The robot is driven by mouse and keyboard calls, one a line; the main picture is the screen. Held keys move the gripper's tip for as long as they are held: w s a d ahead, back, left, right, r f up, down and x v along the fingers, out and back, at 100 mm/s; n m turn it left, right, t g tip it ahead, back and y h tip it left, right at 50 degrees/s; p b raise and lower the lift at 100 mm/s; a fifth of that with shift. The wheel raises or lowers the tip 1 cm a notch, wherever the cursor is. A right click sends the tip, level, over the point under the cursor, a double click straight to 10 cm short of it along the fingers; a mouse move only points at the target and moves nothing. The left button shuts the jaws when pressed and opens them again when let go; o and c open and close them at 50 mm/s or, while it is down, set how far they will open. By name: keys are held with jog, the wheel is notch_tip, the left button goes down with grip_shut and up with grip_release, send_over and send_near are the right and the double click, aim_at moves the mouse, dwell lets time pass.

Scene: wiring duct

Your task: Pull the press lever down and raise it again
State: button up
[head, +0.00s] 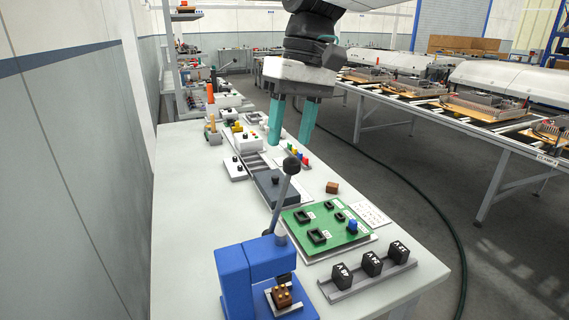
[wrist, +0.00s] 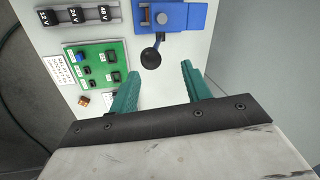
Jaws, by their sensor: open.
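The blue press (head: 252,277) stands at the near end of the white table. Its lever (head: 280,203) slants up and ends in a dark ball knob (head: 291,165). A small brown block with pins (head: 282,296) sits on the press base. My gripper (head: 290,125) is open and empty, with its teal fingers pointing down above the table, beyond the knob. In the wrist view the knob (wrist: 151,59) lies ahead of the gap between the fingers (wrist: 160,78), apart from both. The press (wrist: 172,18) shows at the top there.
A green circuit board (head: 325,224) lies right of the lever. A rack with black blocks (head: 370,272) stands at the front right. A small brown block (head: 332,187), a grey duct (head: 272,184) and several coloured buttons lie further back.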

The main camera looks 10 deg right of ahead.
aim_at(294, 158)
jog(key=x, duration=0.3)
jog(key=d+x, duration=0.1)
jog(key=x, duration=0.2)
jog(key=shift+w+d+f, duration=0.1)
jog(key=shift+d, duration=0.1)
jog(key=shift+a+f, duration=0.1)
jog(key=shift+f, duration=0.35)
grip_shut()
jog(key=shift+a, duration=0.25)
jog(key=shift+d, duration=0.1)
